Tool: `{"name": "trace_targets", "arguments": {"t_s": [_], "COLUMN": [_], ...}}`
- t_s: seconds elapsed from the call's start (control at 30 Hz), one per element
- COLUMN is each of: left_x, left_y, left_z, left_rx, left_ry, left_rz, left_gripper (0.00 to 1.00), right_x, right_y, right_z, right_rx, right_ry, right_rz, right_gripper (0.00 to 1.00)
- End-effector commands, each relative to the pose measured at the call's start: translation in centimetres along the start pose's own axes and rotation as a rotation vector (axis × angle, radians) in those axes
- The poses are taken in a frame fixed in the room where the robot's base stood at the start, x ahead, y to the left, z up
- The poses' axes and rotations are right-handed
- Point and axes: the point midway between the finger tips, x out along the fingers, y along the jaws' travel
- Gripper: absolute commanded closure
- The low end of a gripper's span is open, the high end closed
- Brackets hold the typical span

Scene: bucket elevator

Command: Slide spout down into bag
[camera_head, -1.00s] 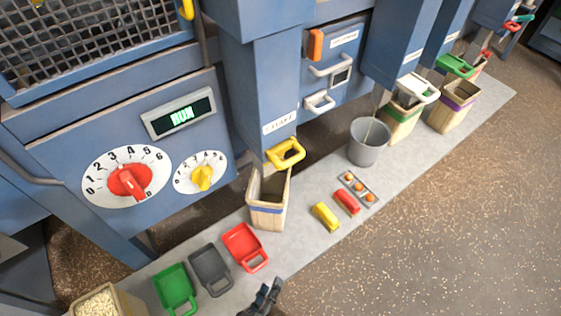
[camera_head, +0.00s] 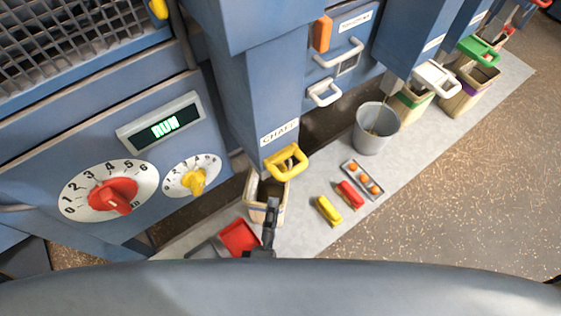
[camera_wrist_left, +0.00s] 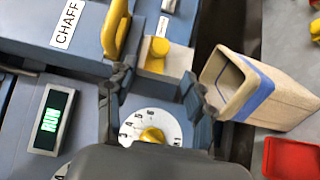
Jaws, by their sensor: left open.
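The CHAFF spout is a blue square duct (camera_head: 258,95) with a yellow handle (camera_head: 286,162) at its lower front. The handle also shows in the left wrist view (camera_wrist_left: 117,28). A tan bag with a blue band (camera_head: 256,212) stands open on the floor strip below the spout; its open mouth and blue band also show in the left wrist view (camera_wrist_left: 262,90). My left gripper (camera_head: 271,208) is in front of the bag, below the yellow handle and apart from it. In the left wrist view its fingers (camera_wrist_left: 157,92) are spread with nothing held. My right gripper is not in view.
A grey bucket (camera_head: 374,130), a tray of orange items (camera_head: 362,180), and red and yellow objects lie to the right. White-handled (camera_head: 437,77) and green-handled (camera_head: 478,48) spouts stand further back.

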Motion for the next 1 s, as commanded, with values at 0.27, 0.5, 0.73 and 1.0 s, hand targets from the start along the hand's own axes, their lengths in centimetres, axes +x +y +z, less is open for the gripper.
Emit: {"name": "trace_targets", "arguments": {"t_s": [0.27,0.5,0.73,1.0], "left_x": [6.3,10.1,11.3,11.4], "left_y": [0.4,0.2,0.1,0.0], "left_z": [0.0,0.0,0.0,0.0], "left_rx": [0.001,0.002,0.001,0.001], "left_ry": [0.002,0.001,0.0,0.0], "left_rz": [0.005,0.002,0.0,0.0], "left_gripper": [0.47,0.47,0.47,0.53], "right_x": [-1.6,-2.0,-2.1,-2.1], "right_y": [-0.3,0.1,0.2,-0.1], "right_z": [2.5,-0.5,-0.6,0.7], "right_rx": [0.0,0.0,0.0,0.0], "right_ry": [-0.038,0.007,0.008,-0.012], "right_rz": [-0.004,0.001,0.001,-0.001], "right_gripper": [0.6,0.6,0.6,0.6]}}
